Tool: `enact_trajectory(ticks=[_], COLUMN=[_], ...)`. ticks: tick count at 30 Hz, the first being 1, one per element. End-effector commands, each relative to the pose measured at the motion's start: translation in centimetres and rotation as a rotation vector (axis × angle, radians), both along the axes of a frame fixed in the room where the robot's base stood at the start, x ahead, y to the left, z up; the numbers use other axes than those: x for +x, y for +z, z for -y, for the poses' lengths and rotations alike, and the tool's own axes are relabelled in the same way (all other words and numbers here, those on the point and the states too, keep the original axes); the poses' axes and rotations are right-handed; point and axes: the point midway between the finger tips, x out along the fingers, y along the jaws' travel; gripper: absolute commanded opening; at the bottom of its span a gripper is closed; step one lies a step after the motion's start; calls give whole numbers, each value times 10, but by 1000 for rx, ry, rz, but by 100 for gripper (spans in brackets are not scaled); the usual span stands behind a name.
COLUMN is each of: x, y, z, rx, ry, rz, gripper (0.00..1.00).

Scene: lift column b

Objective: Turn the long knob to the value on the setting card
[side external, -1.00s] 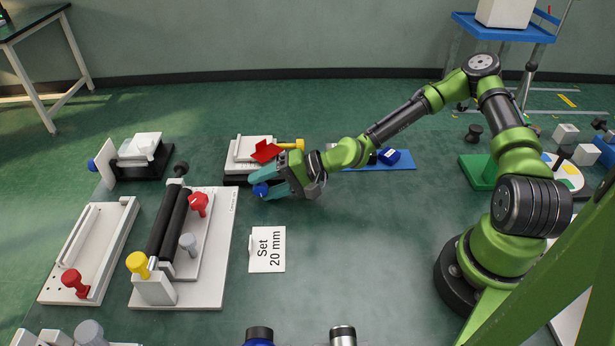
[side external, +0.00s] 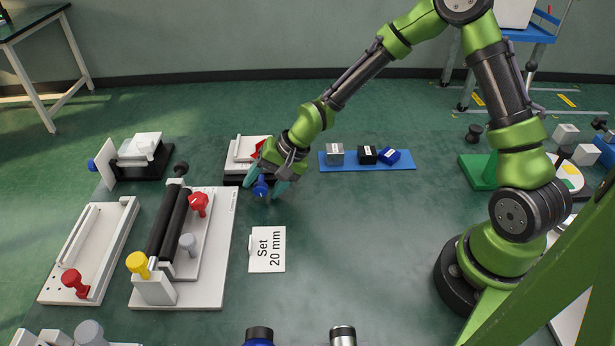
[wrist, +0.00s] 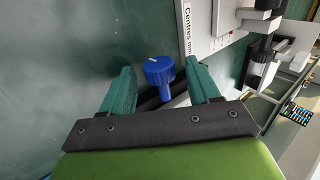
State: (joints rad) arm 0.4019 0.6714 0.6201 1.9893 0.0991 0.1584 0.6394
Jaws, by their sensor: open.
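A blue knob (side external: 261,186) with a white mark on its top stands in front of the small device at the back centre. My gripper (side external: 268,187) is open and points down around the knob. In the wrist view my gripper (wrist: 158,72) holds nothing. The setting card (side external: 267,249) lies flat in front and reads "Set 20 mm". The knob's base is partly hidden by my fingers.
A white board with black rollers (side external: 218,270) and red, yellow and grey knobs stands left. A blue mat (side external: 330,164) with several blocks lies right of my gripper. In the wrist view, a white plate (wrist: 215,30) beyond the knob carries a "Centres mm" label. Floor right of the card is clear.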

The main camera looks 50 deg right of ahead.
Motion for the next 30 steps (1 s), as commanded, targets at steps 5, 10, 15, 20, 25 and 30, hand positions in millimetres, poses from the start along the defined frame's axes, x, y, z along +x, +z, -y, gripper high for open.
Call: enact_trajectory(ticks=[5,10,15,20,25,30], x=[2,4,6,7,3,-1], y=[2,3,3,14,49,83], z=[-4,-6,-7,-5,-1,2], rx=[-74,-159,-253,-313,-311,-309], ry=[9,9,6,-1,-1,0], rz=[-66,-152,-245,-305,-302,-303], gripper=[61,61,61,61,61,61])
